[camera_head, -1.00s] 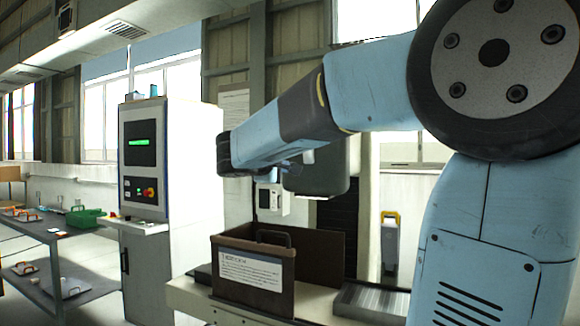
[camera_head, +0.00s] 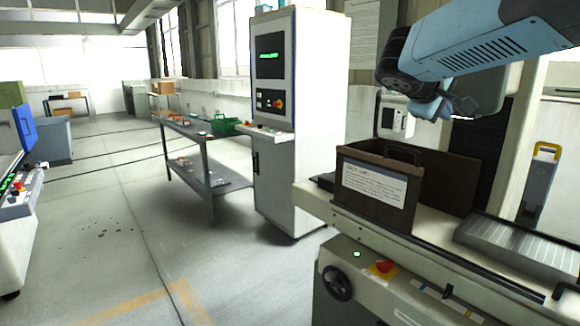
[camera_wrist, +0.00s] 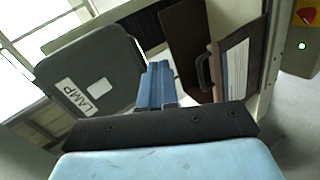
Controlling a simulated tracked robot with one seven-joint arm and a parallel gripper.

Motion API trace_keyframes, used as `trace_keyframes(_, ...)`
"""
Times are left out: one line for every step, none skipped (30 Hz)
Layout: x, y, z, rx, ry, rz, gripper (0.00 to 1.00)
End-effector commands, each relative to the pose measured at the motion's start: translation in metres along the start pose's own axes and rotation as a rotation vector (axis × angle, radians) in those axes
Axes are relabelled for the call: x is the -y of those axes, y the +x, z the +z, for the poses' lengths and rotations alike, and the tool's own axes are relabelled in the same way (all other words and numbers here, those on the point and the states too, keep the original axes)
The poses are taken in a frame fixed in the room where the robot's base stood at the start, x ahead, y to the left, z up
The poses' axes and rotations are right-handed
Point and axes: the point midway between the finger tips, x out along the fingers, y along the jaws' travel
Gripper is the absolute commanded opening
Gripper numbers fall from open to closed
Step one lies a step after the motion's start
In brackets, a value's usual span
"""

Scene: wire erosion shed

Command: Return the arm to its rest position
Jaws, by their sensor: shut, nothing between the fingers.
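My gripper (camera_wrist: 157,86) shows in the wrist view as two blue fingers pressed together with nothing between them. In the head view my blue arm reaches in from the upper right, and its dark wrist joint is above the brown box. In the wrist view the fingers lie between a dark grey housing marked LAMP (camera_wrist: 110,62) on the left and the brown box (camera_wrist: 222,85) on the right. I cannot tell the exact gaps.
The brown box (camera_head: 372,187) with a handle and label stands on the machine bed (camera_head: 335,212). A grey ribbed plate (camera_head: 520,240) lies to its right. A tall control cabinet (camera_head: 310,180) and a work table (camera_head: 190,135) stand further left. The floor (camera_head: 110,225) at left is open.

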Motion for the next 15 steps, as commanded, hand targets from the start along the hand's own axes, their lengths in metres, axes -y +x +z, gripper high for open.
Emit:
trace_keyframes(0.015,-0.004,0.018,0.008,0.042,-0.065,0.00)
trace_keyframes(0.026,-0.006,0.027,0.012,0.066,-0.106,0.00)
trace_keyframes(0.039,-0.010,0.038,0.015,0.101,-0.160,0.00)
trace_keyframes(0.049,-0.013,0.046,0.017,0.126,-0.200,0.00)
trace_keyframes(0.060,-0.016,0.053,0.019,0.153,-0.240,0.00)
trace_keyframes(0.073,-0.021,0.062,0.021,0.187,-0.293,0.00)
trace_keyframes(0.084,-0.025,0.069,0.022,0.213,-0.332,0.00)
trace_keyframes(0.094,-0.029,0.075,0.023,0.241,-0.370,0.00)
trace_keyframes(0.107,-0.035,0.083,0.023,0.278,-0.421,0.00)
trace_keyframes(0.117,-0.040,0.088,0.022,0.307,-0.460,0.00)
trace_keyframes(0.127,-0.045,0.093,0.021,0.334,-0.497,0.00)
trace_keyframes(0.140,-0.052,0.099,0.021,0.372,-0.547,0.00)
trace_keyframes(0.150,-0.058,0.103,0.019,0.402,-0.583,0.00)
trace_keyframes(0.159,-0.063,0.107,0.017,0.431,-0.618,0.00)
trace_keyframes(0.170,-0.070,0.111,0.014,0.468,-0.663,0.00)
